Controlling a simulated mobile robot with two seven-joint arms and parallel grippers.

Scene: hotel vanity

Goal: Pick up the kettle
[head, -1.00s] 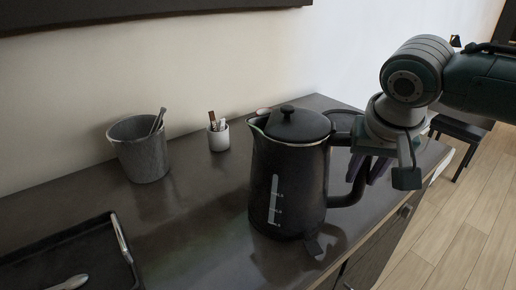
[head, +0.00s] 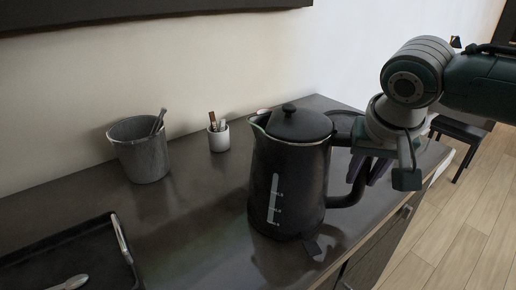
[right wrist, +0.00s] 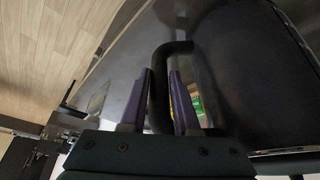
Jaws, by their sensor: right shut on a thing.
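The black kettle (head: 290,175) stands upright on the dark counter in the head view, its spout to the left and its handle (head: 350,193) to the right. My right gripper (head: 370,172) is at the handle, partly hidden behind my wrist. In the right wrist view its two purple fingers (right wrist: 161,100) stand on either side of the black handle (right wrist: 160,75), shut on it. The kettle body (right wrist: 250,70) fills the right of that view. My left gripper is in neither view.
A grey bucket (head: 140,158) with a utensil and a small white cup (head: 218,140) with brushes stand left of the kettle. A black tray (head: 110,240) lies at the front left. The counter (head: 190,225) between tray and kettle is clear. A dark stool (head: 462,128) stands beyond the counter's right end.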

